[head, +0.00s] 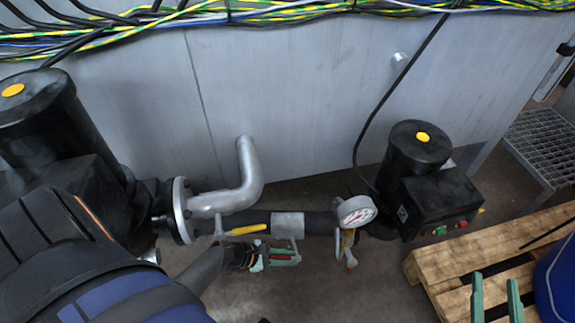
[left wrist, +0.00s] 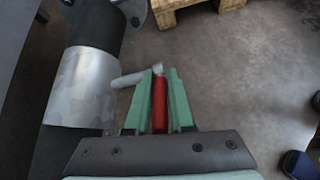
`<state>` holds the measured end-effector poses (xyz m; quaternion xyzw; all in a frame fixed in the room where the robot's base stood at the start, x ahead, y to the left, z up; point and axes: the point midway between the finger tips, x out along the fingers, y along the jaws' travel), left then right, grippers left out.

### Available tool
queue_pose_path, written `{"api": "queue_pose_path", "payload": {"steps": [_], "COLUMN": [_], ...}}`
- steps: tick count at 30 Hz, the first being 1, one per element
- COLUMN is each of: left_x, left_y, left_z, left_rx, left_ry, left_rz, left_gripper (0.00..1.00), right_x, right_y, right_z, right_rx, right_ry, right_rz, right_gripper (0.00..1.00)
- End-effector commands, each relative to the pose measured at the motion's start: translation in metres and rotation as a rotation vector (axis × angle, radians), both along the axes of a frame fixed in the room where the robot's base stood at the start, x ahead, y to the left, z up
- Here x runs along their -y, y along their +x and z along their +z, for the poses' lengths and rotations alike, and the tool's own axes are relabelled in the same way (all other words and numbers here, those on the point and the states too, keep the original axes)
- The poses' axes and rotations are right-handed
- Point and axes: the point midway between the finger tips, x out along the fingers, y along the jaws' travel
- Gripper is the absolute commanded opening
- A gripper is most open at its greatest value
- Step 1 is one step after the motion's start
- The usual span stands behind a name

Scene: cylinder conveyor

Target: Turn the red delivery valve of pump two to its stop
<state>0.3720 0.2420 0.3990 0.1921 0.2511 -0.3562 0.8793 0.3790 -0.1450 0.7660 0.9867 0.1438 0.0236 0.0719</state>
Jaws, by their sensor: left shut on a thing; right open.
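A red valve handle (head: 283,258) lies level just below the grey sleeve of the horizontal pipe. My left gripper (head: 284,257) is shut on it, with a green finger on either side. In the left wrist view the red handle (left wrist: 160,104) runs lengthwise between the fingers of my left gripper (left wrist: 161,100), and a light grey stem (left wrist: 138,77) leads from its far end towards the pipe. My right gripper (head: 496,299) is open and empty at the lower right, its two green fingers apart, in front of the pallet.
A yellow lever (head: 248,230) sits on the pipe at the left. Black pump motors (head: 412,153) stand either side. A wooden pallet (head: 490,246) and blue drum (head: 562,285) are at the right.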

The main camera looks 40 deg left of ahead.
Motion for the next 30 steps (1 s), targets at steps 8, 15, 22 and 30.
{"api": "queue_pose_path", "payload": {"steps": [8, 15, 22, 30], "left_x": [-0.0018, -0.0018, -0.0008, -0.0010], "left_y": [-0.0027, -0.0027, -0.0011, -0.0012], "left_z": [-0.0023, -0.0022, -0.0010, 0.0006], "left_rx": [-0.008, -0.008, -0.005, -0.003], "left_ry": [0.006, 0.006, 0.004, 0.003], "left_rz": [0.001, 0.001, 0.000, 0.001], "left_gripper": [0.00, 0.30, 0.51, 0.51], "right_x": [-0.0001, -0.0001, 0.0000, -0.0001], "right_y": [-0.0002, -0.0001, -0.0001, -0.0001], "right_z": [-0.0038, -0.0034, -0.0029, -0.0022], "right_rx": [-0.015, -0.014, -0.013, -0.014], "right_ry": [0.001, 0.001, 0.001, 0.002], "right_rz": [-0.001, -0.001, -0.001, -0.001], "right_gripper": [0.51, 0.51, 0.51, 0.51]}}
